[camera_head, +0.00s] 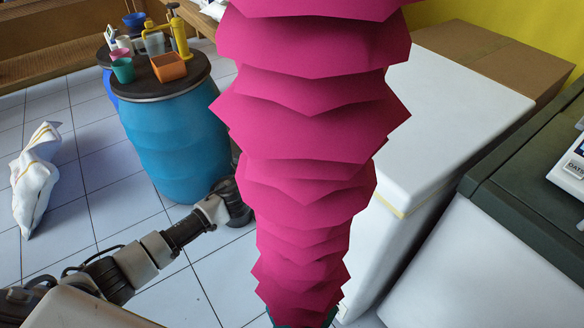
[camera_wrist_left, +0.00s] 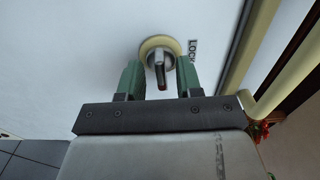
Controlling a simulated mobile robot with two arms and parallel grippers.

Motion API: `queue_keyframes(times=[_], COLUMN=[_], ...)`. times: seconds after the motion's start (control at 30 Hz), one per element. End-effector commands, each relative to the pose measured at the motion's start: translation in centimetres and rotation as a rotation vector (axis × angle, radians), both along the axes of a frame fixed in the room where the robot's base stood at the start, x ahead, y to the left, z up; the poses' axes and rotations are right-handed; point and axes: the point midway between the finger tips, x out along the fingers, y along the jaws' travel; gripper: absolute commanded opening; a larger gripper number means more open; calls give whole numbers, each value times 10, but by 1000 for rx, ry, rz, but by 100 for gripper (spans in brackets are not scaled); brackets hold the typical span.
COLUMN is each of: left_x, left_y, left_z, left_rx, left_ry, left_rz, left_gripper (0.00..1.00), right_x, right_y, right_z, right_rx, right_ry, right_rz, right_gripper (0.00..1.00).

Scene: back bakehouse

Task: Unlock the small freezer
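The small freezer is the white box (camera_head: 460,85) right of centre in the head view, with a pale yellow strip along its edge. In the left wrist view its white face (camera_wrist_left: 90,50) carries a round lock with a cream ring (camera_wrist_left: 147,44). A metal key or knob (camera_wrist_left: 158,66) with a red tip points down from it. A "LOCK" label (camera_wrist_left: 193,52) is to its right. My left gripper (camera_wrist_left: 158,78) is open, its green fingers on either side of the key with gaps. In the head view its fingers are hidden behind a pink pleated column. My right gripper is not in view.
The pink pleated column (camera_head: 310,100) blocks the middle of the head view. A blue barrel (camera_head: 175,145) with cups and an orange tub stands left. A white sack (camera_head: 35,180) lies on the tiles. A dark-topped cabinet (camera_head: 530,175) and a cardboard box (camera_head: 500,60) are right.

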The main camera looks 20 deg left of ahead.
Motion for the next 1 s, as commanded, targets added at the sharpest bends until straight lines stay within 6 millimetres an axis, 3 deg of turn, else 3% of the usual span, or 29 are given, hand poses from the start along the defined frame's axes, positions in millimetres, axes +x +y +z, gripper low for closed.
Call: queue_keyframes(times=[0.27,0.7,1.0], left_x=[-3,-65,-85], left_y=[3,51,66], left_z=[0,-1,0], left_rx=[0,1,0], left_ry=[0,3,0], left_rz=[1,1,1], left_gripper=[35,35,35], right_x=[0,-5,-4], right_y=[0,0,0], right_z=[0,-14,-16], right_rx=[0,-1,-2], right_ry=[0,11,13], right_rz=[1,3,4], right_gripper=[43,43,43])
